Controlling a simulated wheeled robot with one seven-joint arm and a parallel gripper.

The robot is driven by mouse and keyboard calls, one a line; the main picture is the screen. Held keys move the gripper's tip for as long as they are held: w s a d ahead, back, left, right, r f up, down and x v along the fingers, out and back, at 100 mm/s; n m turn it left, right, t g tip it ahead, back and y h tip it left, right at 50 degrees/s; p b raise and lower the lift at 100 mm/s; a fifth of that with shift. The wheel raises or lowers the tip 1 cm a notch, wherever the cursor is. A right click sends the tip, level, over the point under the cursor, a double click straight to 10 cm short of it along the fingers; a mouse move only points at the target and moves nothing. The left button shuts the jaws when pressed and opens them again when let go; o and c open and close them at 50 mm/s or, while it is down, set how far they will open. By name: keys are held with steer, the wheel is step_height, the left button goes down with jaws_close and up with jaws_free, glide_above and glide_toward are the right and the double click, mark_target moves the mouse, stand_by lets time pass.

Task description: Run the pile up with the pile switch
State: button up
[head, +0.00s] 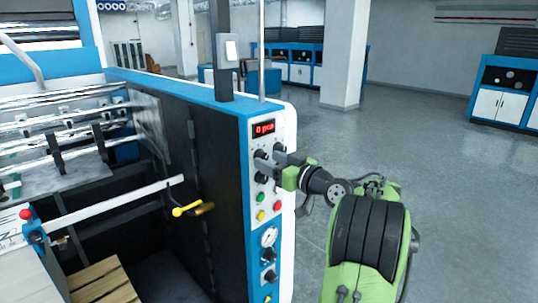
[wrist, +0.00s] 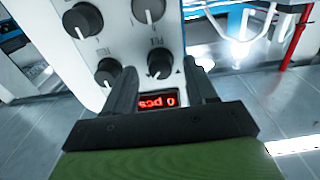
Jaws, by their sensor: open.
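The control panel (head: 264,205) is on the end of the blue and white machine. Its black knobs sit under a red display (head: 264,128) reading "0 pcs". My gripper (head: 270,165) is at the upper knobs, its fingers pointing at the panel. In the wrist view the panel is upside down, and one black knob (wrist: 159,65) lies between the spread fingertips (wrist: 163,78). Whether the fingers touch it I cannot tell. Another knob (wrist: 105,72) is just left of the left finger. Small labels by the knobs are too blurred to read surely, so I cannot tell which is the pile switch.
Green, red and yellow buttons (head: 277,196) and a gauge (head: 269,237) are lower on the panel. A yellow-handled lever (head: 186,209) sticks out at the machine's side. A wooden pallet (head: 103,284) is at lower left. The grey floor (head: 440,150) to the right is clear.

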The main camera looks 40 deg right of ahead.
steer(key=shift+w, duration=0.6)
jaws_close()
steer(key=shift+f+b, duration=0.1)
steer(key=shift+b, duration=0.35)
steer(key=shift+n+b, duration=4.3)
steer(key=shift+b, duration=1.25)
